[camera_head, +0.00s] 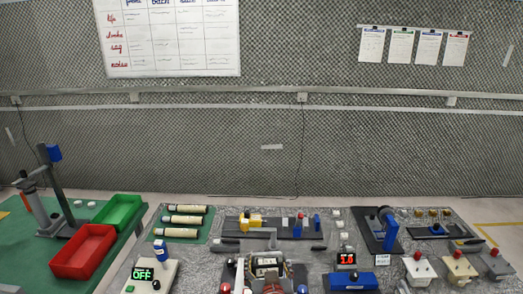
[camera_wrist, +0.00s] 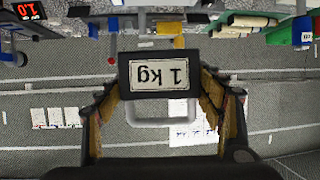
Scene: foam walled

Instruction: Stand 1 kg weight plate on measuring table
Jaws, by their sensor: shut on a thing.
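The 1 kg weight plate is a dark block with a white "1 kg" label (camera_wrist: 159,75); the label reads upside down in the wrist view. My gripper (camera_wrist: 160,86) is shut on the plate, with a yellow-padded finger on each side. A pale rectangular loop shows just below the plate in that view. The measuring table appears to be the grey speckled work surface (camera_head: 222,262) in the head view. My gripper is low at the centre of the head view, among crowded parts. Whether the plate touches the surface cannot be told.
A base with a green "OFF" display (camera_head: 146,274) stands at left, near red (camera_head: 84,252) and green bins (camera_head: 118,212). A blue box (camera_head: 352,281) and red "1.0" display (camera_head: 347,259) are right of centre. Switch boxes (camera_head: 458,268) stand at right. Beige cylinders (camera_head: 184,220) lie behind.

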